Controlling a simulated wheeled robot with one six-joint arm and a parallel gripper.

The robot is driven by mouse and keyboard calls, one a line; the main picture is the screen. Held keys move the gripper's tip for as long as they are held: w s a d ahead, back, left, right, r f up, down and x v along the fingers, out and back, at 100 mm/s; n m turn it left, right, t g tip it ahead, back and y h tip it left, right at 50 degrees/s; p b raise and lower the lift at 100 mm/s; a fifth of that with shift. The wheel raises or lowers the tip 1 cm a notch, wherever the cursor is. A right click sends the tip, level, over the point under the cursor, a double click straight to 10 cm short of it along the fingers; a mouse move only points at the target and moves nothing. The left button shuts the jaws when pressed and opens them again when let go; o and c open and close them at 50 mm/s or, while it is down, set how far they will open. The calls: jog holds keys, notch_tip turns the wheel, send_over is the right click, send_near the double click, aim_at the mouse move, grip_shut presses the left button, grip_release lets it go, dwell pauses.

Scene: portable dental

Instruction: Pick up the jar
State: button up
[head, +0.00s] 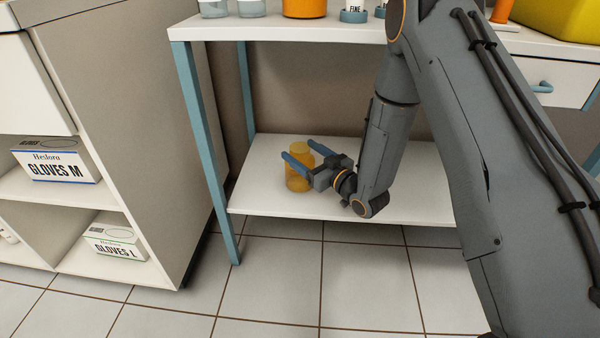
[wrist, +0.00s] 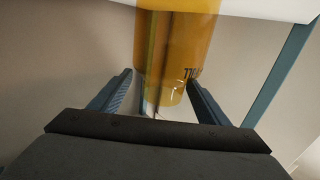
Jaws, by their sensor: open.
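The amber jar (head: 298,178) stands upright on the lower white shelf (head: 370,190) of the table, near its left end. My gripper (head: 297,149) is open, with its two blue fingers on either side of the jar's upper part. In the wrist view the jar (wrist: 178,45) appears upside down, with part of a dark label text at its right side. My fingers (wrist: 161,78) flank it there, with a visible gap at least on the left. Whether the right finger touches the jar I cannot tell.
The upper tabletop (head: 290,28) overhangs the shelf and carries several jars and a yellow container (head: 560,18). A blue table leg (head: 205,150) stands left of the jar. A cabinet with glove boxes (head: 55,160) is further left. The shelf right of the jar looks clear.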

aim_at(294, 148)
jog(key=b+x, duration=0.2)
jog(key=x, duration=0.2)
jog(key=shift+w+a, duration=0.15)
jog(key=shift+a, duration=0.3)
jog(key=c, duration=1.3)
